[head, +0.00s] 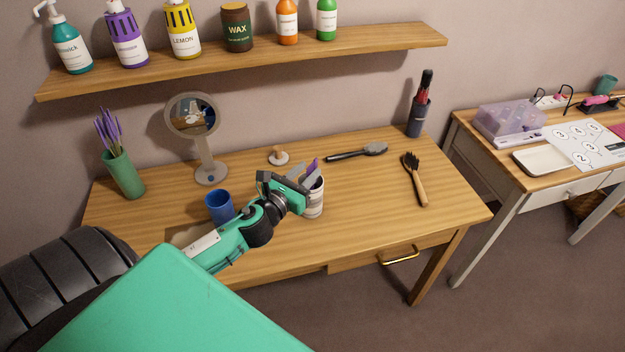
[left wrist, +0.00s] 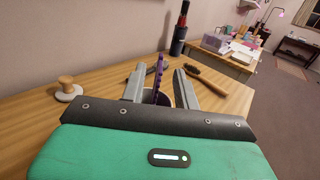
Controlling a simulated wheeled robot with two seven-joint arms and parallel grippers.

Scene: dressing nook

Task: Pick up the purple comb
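The purple comb (head: 313,166) stands upright in a white patterned cup (head: 315,203) near the middle of the wooden table. Only the comb's upper part shows. My left gripper (head: 302,178) is at the cup's rim and hides part of cup and comb in the head view. In the left wrist view the comb (left wrist: 158,73) stands between the two fingers of the left gripper (left wrist: 160,80), with a gap on each side, so the gripper is open. The cup's dark inside shows behind the fingers. My right gripper is not in view.
A blue cup (head: 219,206), round mirror (head: 193,115) and green vase (head: 123,175) stand left. A shelf (head: 250,58) of bottles hangs above.

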